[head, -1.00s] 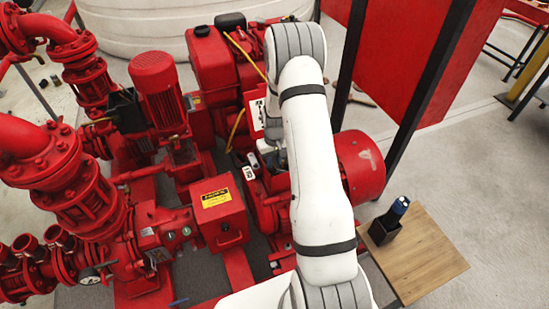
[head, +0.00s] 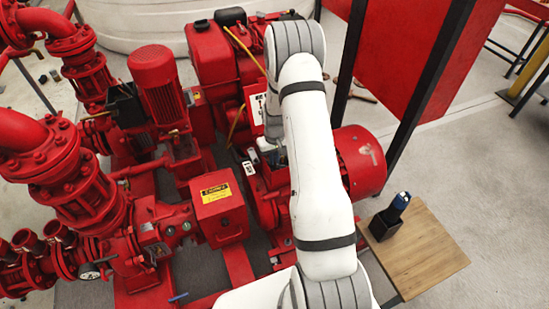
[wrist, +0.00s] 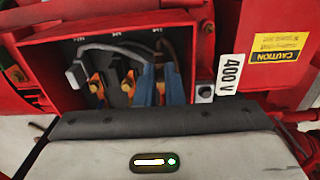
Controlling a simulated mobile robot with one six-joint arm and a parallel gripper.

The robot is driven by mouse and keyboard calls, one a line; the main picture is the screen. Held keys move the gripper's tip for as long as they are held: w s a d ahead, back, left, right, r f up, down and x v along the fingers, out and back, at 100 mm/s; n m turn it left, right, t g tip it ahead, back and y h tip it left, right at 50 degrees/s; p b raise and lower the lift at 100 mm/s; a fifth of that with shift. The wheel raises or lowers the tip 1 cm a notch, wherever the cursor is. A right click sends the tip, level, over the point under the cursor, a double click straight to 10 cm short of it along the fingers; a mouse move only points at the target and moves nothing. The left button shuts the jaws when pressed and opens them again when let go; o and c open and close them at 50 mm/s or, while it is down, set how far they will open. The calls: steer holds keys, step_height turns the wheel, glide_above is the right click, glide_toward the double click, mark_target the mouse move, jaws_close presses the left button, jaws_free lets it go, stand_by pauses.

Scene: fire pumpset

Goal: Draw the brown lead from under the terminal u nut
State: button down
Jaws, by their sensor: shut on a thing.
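The open red terminal box (wrist: 38,62) is at the upper left of the wrist view, with several orange-brass terminals (wrist: 130,82) inside. My gripper (wrist: 159,72) reaches into it with its two blue fingers at the right-hand terminal. The fingers are shut on the brown lead (wrist: 160,46), which rises above them to the box's top edge. The fingers cover the lead's lower end and the nut there, so I cannot tell whether the lead is still under the nut. In the head view my arm hides most of the gripper and the box.
A grey lead (wrist: 112,48) bends left inside the box to a grey end piece (wrist: 76,75). A 400 V label (wrist: 229,74) and a caution label (wrist: 277,47) are to the right. A wooden table (head: 425,258) with a black holder (head: 384,226) stands right of the pumpset.

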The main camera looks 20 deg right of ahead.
steer(key=shift+s, duration=0.3)
steer(key=shift+s, duration=0.95)
steer(key=shift+r, duration=0.1)
step_height(320, 180, up, 10)
steer(key=p, duration=0.5)
stand_by(0.5)
